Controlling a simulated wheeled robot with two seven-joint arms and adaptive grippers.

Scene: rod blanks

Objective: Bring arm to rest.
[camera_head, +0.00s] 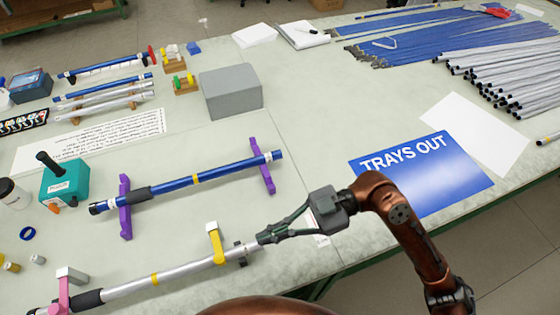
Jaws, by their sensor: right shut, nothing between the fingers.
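My right arm (405,215) comes in from the lower right. Its gripper (264,238) points left, with the fingers together, at the right end of a silver rod (190,268). I cannot tell whether the fingertips touch the rod or its end fitting. The silver rod has a black sleeve and a yellow band and lies across a pink holder (62,293) and a yellow holder (215,243). A blue rod (220,174) with a black sleeve rests on two purple holders (262,165). My left gripper is not in view.
A blue "TRAYS OUT" sheet (440,190) lies right of my gripper. Bundles of blue rods (440,35) and silver tubes (510,75) fill the far right. A grey box (230,91) stands mid-table; a teal device (64,183) stands left. The table's front edge runs beneath my arm.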

